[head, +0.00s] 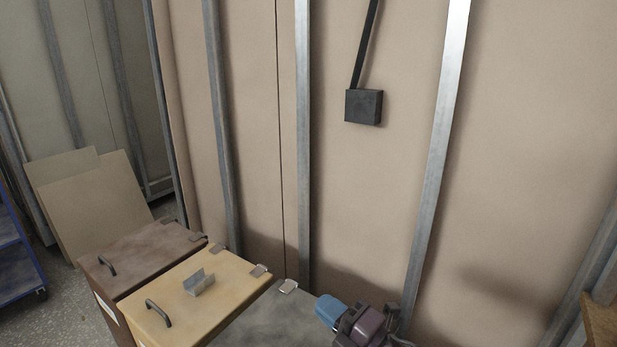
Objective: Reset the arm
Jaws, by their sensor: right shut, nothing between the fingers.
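My right gripper (337,313) shows at the bottom edge, right of centre, with blue, dark and maroon parts. It is shut and empty, in front of the grey box lid (270,318) and the wall base. Its lower part and most of the arm are cut off by the frame edge. My left gripper is not in view.
A brown lidded box (145,250) and a yellow one (225,300) stand left of the grey lid. A metal bracket (199,283) lies on the yellow lid. Panels (95,205) lean behind; a blue cart (15,250) stands far left. A black wall box (363,106) hangs above.

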